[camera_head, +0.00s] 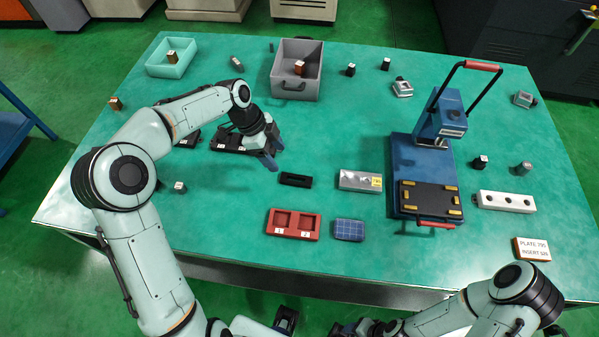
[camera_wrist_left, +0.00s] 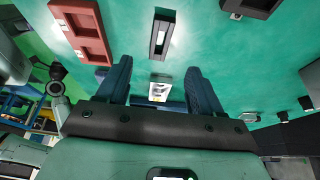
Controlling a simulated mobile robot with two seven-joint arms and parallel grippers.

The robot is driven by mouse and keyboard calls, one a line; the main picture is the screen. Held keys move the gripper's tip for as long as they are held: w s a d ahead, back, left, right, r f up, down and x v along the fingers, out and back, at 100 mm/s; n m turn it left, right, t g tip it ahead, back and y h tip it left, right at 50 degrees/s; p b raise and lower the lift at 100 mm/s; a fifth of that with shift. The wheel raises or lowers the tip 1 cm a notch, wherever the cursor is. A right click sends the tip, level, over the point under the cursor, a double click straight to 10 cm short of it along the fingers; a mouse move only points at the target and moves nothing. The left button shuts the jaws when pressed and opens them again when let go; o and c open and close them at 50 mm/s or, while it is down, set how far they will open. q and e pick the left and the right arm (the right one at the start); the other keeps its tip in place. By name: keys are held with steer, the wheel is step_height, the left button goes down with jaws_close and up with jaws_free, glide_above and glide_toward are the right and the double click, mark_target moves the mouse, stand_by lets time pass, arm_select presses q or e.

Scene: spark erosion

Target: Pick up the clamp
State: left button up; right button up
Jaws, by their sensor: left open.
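Two small grey metal clamp-like pieces lie on the green table in the head view. One (camera_head: 402,88) is at the back centre and the other (camera_head: 523,98) at the back right; I cannot tell which is the clamp meant. The nearer one shows small in the left wrist view (camera_wrist_left: 246,117). My left gripper (camera_head: 270,155) is open and empty, well to the left of both pieces, above the table near a black two-pocket tray (camera_head: 228,142). Its blue fingers show apart in the left wrist view (camera_wrist_left: 160,88). My right gripper is low at the bottom edge, its jaws unclear.
A blue press (camera_head: 410,150) with red handles stands right of centre. A grey bin (camera_head: 296,85) is at the back. A black slotted block (camera_head: 296,180), silver box (camera_head: 352,180), red tray (camera_head: 282,232) and blue gridded block (camera_head: 349,230) lie in front.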

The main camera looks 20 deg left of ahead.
arm_select(q)
glide_toward(293, 175)
steer(key=shift+s+d+f, duration=0.35)
steer(key=shift+f, duration=0.15)
steer(key=shift+s+d+f, duration=0.3)
steer(key=shift+f, duration=0.2)
steer(key=shift+w+d+x, duration=0.15)
steer(key=shift+x, duration=1.4)
steer(key=shift+w+d+x, duration=0.1)
steer(key=shift+w+x, duration=0.05)
steer(key=shift+x, duration=1.4)
steer(key=shift+r, duration=0.15)
jaws_close()
steer(key=shift+r, duration=0.1)
